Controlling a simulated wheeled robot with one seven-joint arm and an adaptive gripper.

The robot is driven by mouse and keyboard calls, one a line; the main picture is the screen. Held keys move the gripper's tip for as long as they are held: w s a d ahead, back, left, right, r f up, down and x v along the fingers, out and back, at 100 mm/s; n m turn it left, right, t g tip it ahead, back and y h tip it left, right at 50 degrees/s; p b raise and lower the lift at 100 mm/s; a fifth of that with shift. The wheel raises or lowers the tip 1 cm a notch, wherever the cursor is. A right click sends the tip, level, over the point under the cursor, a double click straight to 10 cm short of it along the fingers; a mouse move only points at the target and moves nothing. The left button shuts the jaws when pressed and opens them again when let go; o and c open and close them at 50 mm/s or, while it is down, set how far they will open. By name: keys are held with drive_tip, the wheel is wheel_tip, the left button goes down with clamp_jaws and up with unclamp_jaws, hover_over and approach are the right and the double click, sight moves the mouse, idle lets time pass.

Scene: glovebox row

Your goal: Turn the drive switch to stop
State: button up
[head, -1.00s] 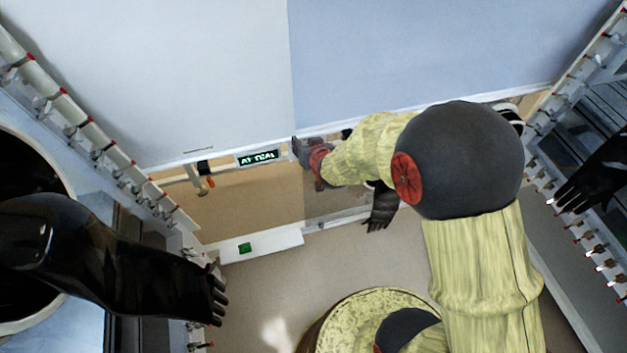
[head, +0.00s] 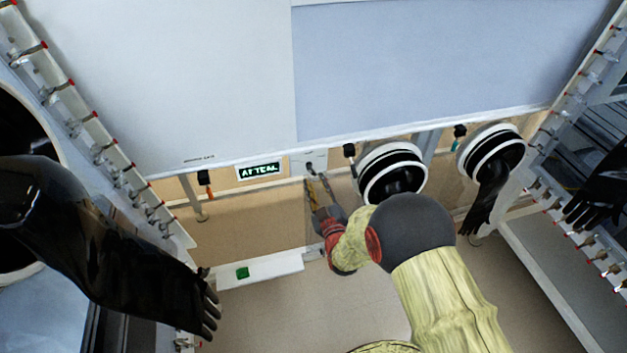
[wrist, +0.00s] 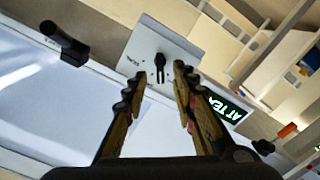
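The drive switch (wrist: 159,68) is a small black knob on a pale square plate (wrist: 150,45) in the wrist view. In the head view its plate (head: 309,160) sits under the white cabinet's lower edge, right of the display. My gripper (wrist: 169,72) is open, and its two yellow-and-black fingers frame the knob in the wrist view. In the head view my gripper (head: 314,182) points up at the plate from below. I cannot tell how far the fingertips are from the knob. The plate's lettering is too small to read.
A green-lit display (head: 260,171) is left of the plate. A black handle (head: 350,155) and a round glove port (head: 393,174) are close on the right. A black glove (head: 110,265) reaches in at the left. A green button (head: 243,273) sits on a ledge below.

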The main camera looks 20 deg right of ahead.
sight(312, 173)
drive_tip(key=shift+w+b, duration=0.55)
drive_tip(key=shift+w, duration=1.4)
drive_tip(key=shift+c, duration=0.3)
clamp_jaws()
